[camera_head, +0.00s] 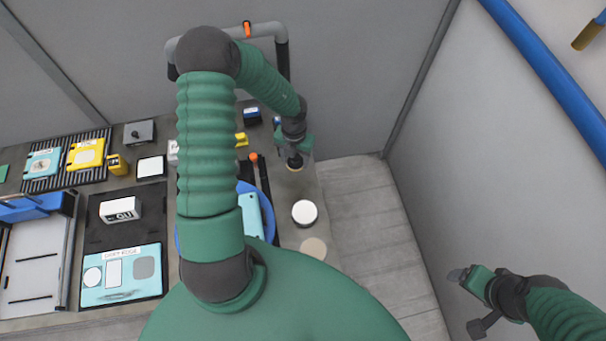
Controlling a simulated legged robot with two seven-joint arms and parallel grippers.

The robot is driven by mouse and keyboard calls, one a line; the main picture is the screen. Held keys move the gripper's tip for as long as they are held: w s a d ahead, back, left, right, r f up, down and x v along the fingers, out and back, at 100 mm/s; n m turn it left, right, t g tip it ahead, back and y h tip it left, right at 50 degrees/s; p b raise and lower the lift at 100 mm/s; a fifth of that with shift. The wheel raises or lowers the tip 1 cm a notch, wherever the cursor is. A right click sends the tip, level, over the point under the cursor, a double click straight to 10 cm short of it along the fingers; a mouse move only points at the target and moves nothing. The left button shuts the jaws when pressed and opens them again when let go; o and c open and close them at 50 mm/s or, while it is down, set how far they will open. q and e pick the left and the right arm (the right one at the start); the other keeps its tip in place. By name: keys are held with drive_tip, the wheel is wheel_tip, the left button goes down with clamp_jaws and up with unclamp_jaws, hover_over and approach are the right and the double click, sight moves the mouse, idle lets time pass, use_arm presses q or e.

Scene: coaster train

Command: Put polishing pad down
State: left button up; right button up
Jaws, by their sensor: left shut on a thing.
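My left gripper (300,144) is shut on the polishing pad (295,162), a small dark round piece with a pale tan underside. The gripper holds it near the right end of the workbench, and I cannot tell whether its underside touches the bench. A white round-topped item (304,212) and a flat beige disc (313,247) are on the bench nearer to me. My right gripper (466,302) is open and empty at the lower right, away from the bench.
A blue round tray (267,208) with a light blue piece is partly hidden behind my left arm. A light blue board (122,275), a white box (120,210) and yellow pieces (86,154) lie left. A grey pipe frame (283,62) stands behind.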

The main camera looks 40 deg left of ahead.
use_arm(q)
drive_tip(key=p, duration=0.1)
hover_over(297, 180)
drive_tip(key=f, duration=0.3)
drive_tip(key=d+f, duration=0.1)
drive_tip(key=f, duration=0.1)
drive_tip(key=shift+s, duration=0.1)
drive_tip(key=f, duration=0.2)
drive_tip(key=a+f, duration=0.1)
drive_tip(key=f, duration=0.1)
drive_tip(key=shift+w+a+f+p, duration=0.15)
drive_tip(key=shift+w+a+p, duration=0.05)
drive_tip(key=shift+p, duration=0.2)
drive_tip(key=shift+a, duration=0.15)
drive_tip(key=shift+s, duration=0.1)
drive_tip(key=o, duration=0.9)
drive_tip(key=shift+d, duration=0.2)
drive_tip(key=o, duration=0.4)
drive_tip(key=shift+d, duration=0.25)
use_arm(e)
drive_tip(key=shift+s+d+r, duration=0.2)
drive_tip(key=shift+d+r, duration=0.2)
drive_tip(key=shift+d, duration=0.1)
drive_tip(key=shift+s+d+r, duration=0.2)
drive_tip(key=shift+d+r, duration=0.2)
drive_tip(key=shift+d, duration=0.1)
